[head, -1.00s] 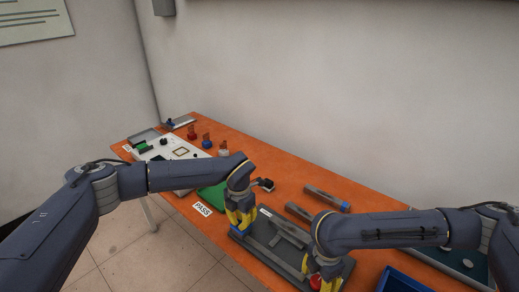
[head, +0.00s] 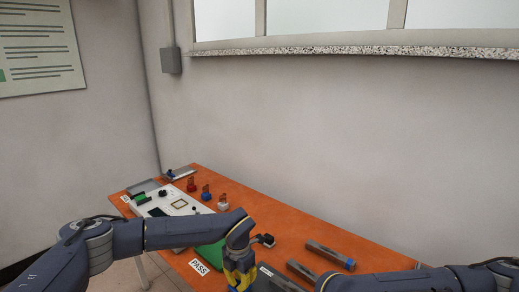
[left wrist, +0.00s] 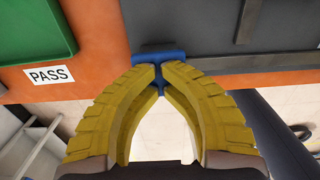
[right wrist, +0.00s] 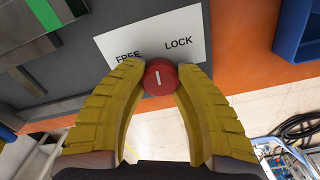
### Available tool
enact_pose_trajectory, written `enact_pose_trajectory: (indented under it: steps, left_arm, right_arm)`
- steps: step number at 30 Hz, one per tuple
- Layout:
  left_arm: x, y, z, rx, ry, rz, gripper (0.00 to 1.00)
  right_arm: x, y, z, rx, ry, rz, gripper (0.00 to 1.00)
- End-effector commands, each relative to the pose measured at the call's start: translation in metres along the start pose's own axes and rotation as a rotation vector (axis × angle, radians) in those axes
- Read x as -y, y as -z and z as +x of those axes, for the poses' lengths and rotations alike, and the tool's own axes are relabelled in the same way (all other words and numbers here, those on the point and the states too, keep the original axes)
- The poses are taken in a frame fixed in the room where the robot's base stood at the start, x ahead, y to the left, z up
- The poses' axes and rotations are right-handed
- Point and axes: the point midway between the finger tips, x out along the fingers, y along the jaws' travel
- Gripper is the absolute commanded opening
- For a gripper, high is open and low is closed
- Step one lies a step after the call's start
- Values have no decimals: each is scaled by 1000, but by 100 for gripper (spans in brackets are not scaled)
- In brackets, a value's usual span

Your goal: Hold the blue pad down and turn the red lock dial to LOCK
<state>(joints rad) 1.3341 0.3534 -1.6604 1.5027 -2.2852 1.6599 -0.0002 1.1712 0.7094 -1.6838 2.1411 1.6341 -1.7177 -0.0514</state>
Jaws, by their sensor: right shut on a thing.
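The blue pad (left wrist: 160,56) is at the edge of the dark grey fixture in the left wrist view. My left gripper (left wrist: 159,67) has both fingertips at the pad, close together with a narrow blue strip between them; whether they grip it is unclear. The left gripper (head: 239,282) also shows at the bottom of the head view. The red lock dial (right wrist: 161,75) shows in the right wrist view, its white mark nearly upright, between the words FREE and LOCK on the white label (right wrist: 152,38). My right gripper (right wrist: 160,80) is shut on the dial, one finger on each side.
A blue bin (right wrist: 300,30) is right of the dial.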

Motion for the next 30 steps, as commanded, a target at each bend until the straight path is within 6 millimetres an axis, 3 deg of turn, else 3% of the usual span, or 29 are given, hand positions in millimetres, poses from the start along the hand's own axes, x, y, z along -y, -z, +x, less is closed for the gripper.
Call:
enact_pose_trajectory:
  steps: [1, 19, 20, 21, 26, 30]
  left_arm:
    - [1, 4, 6, -12, 2, 0, 0]
    - [1, 4, 6, -12, 1, -1, 0]
    - [1, 4, 6, -12, 1, -1, 0]
    - [1, 4, 6, -12, 1, -1, 0]
    - [1, 4, 6, -12, 1, -1, 0]
    - [1, 4, 6, -12, 1, 0, 0]
  right_arm:
    - [1, 0, 0, 0, 1, 19, 10]
    - [1, 0, 0, 0, 3, 651, 9]
    - [1, 0, 0, 0, 3, 655, 33]
    - [1, 0, 0, 0, 3, 651, 38]
    - [1, 0, 0, 0, 2, 648, 57]
    - [1, 0, 0, 0, 2, 648, 58]
